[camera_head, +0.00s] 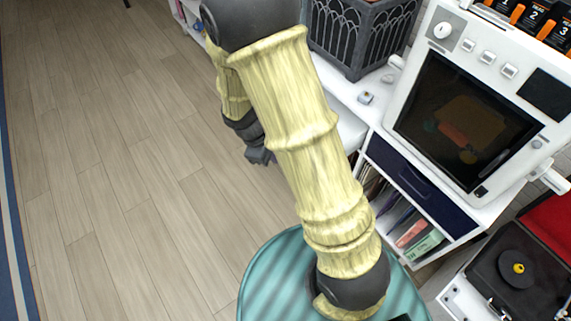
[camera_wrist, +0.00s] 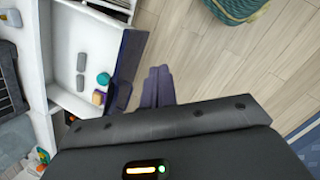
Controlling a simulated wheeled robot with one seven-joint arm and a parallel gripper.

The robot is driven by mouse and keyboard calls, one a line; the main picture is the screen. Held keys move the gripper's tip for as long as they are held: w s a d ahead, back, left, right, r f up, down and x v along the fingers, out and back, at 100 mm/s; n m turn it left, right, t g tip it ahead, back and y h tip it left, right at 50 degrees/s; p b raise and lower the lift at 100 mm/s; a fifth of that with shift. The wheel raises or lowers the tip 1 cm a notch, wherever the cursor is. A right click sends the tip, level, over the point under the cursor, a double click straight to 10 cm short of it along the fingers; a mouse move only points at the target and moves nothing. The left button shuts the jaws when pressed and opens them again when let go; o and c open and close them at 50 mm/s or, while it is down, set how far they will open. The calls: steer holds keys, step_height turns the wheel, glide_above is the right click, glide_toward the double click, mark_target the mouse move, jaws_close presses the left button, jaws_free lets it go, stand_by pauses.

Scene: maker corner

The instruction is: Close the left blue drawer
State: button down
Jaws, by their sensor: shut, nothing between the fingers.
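The left blue drawer (camera_wrist: 128,58) shows in the wrist view, pulled open, with a dark blue front and a white inside. Grey blocks, a teal round piece and a small tan piece lie in it. In the head view my arm hides most of that area. My gripper (camera_wrist: 158,72) is shut and empty, on the outer side of the drawer front, with its fingertips close to it. I cannot tell if they touch. In the head view my gripper (camera_head: 259,156) hangs over the floor side of the cabinet. Another dark blue drawer (camera_head: 415,184) on the right is shut.
A white machine with a dark window (camera_head: 465,120) stands on the white cabinet top. A dark lattice planter (camera_head: 358,40) stands behind. Shelves with books (camera_head: 415,235) are under the right drawer. The wooden floor (camera_head: 110,150) on the left is clear.

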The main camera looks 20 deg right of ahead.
steer(key=w+a+f+n+t+h, duration=0.1)
steer(key=w+a+f+n+h, duration=0.1)
steer(key=f+n, duration=0.3)
steer(key=w+a+f+n+t+h+b, duration=0.1)
steer(key=w+f+n, duration=0.3)
steer(key=f, duration=0.5)
steer(key=shift+w+a+n+t+h, duration=0.25)
steer(key=shift+a+n+t+h, duration=0.2)
steer(key=shift+n+h, duration=0.5)
steer(key=shift+d+f, duration=0.1)
steer(key=d+r+p+x, duration=0.1)
steer(key=x, duration=1.2)
steer(key=shift+w+d+r, duration=0.25)
steer(key=shift+w+r, duration=0.05)
steer(key=shift+r, duration=0.1)
steer(key=shift+w+d, duration=0.1)
